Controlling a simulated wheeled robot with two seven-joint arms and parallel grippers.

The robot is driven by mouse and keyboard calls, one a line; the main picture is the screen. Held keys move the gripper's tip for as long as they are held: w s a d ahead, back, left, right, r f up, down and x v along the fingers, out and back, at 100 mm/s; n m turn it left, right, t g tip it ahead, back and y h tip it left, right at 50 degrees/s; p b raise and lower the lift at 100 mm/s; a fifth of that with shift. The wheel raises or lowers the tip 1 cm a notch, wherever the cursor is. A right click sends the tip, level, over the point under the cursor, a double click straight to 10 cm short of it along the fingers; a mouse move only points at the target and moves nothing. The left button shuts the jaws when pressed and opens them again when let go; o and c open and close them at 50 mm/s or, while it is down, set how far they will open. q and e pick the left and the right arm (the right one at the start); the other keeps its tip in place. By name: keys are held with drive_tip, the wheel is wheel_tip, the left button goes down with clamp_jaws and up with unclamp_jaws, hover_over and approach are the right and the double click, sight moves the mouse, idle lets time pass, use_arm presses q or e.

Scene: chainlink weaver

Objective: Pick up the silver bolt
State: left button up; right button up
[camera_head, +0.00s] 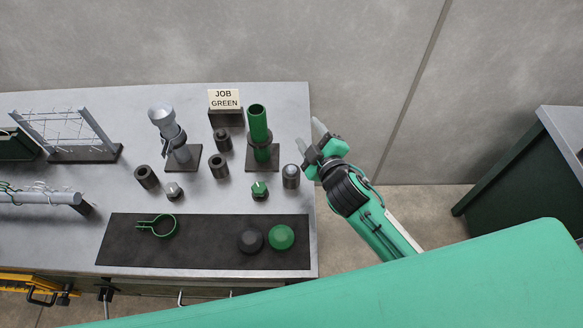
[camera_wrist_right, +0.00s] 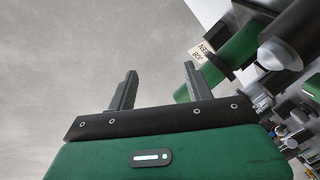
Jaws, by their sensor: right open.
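The silver bolt (camera_head: 174,191) stands on the grey bench in the camera_head view, just behind the black mat and left of a green bolt (camera_head: 260,190). Its head looks silver; the base around it is dark. My right gripper (camera_head: 309,133) is at the bench's right edge, far to the right of the silver bolt. Its two fingers are apart with nothing between them, as the right wrist view (camera_wrist_right: 160,70) also shows. I cannot make out the silver bolt in the wrist view. My left gripper is not in view.
A dark cylinder with a grey top (camera_head: 291,176) stands close to my right gripper. A green tube (camera_head: 258,123), a silver funnel-topped post (camera_head: 162,115) and several dark sleeves stand on the bench. The black mat (camera_head: 190,252) holds a green clamp (camera_head: 158,226) and two round pieces.

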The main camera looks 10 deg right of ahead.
drive_tip(key=s+a+r+n+g+y, duration=0.1)
drive_tip(key=a+r+n+g+y, duration=0.2)
drive_tip(key=a+r+n+y, duration=0.7)
drive_tip(key=a+r+n+g+y, duration=0.35)
drive_tip(key=r+n+y, duration=0.25)
drive_tip(key=n, duration=0.7)
drive_tip(key=n+g+h+p, duration=0.1)
drive_tip(key=n+g+h, duration=0.9)
drive_tip(key=n+h, duration=0.65)
approach(291, 168)
drive_tip(key=f+n+p, duration=0.1)
drive_tip(key=f+n+y+p, duration=0.2)
drive_tip(key=p, duration=0.1)
drive_tip(key=shift+w+d+f, duration=0.15)
drive_tip(key=shift+w+f, duration=0.05)
drive_tip(key=shift+w, duration=0.1)
drive_tip(key=x, duration=0.1)
drive_tip(key=p+x, duration=0.2)
drive_tip(key=shift+s+f, duration=0.35)
drive_tip(key=shift+f, duration=0.5)
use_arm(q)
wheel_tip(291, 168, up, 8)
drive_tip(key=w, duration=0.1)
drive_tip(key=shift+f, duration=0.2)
use_arm(e)
drive_tip(key=c, duration=1.1)
